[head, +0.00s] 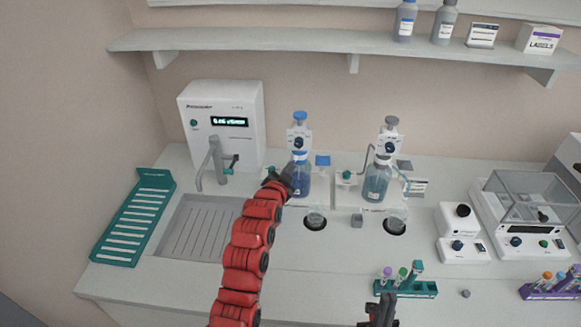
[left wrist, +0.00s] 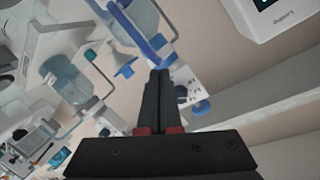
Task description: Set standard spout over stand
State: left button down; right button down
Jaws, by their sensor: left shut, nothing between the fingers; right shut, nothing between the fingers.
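Two bottle-top dispensers stand at the back of the bench: the left dispenser (head: 300,145) on a blue bottle, the right dispenser (head: 391,140) on a clear blue bottle (head: 377,182). Thin bent tubes show beside the right one; which spout is the standard one I cannot tell. A small beaker (head: 315,220) stands on a dark round spot in front of the left bottle, and another beaker (head: 397,217) in front of the right. My left gripper (head: 287,177) is shut and empty against or just before the left bottle, whose blue collar (left wrist: 156,42) shows beside the fingertips (left wrist: 159,75). My right gripper (head: 381,312) is shut at the bottom edge.
A white machine with a tap (head: 222,115) and a sink tray (head: 205,228) lie left, beside a teal rack (head: 133,218). A tube rack (head: 405,287) stands front right, a balance (head: 535,215) far right.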

pick_arm(q)
jog(key=a+b, duration=0.1)
jog(key=b, duration=0.2)
jog(key=a+b, duration=0.1)
jog(key=b, duration=0.2)
jog(key=shift+w+f+b, duration=0.35)
jog(key=shift+w, duration=0.05)
jog(key=shift+r, duration=0.45)
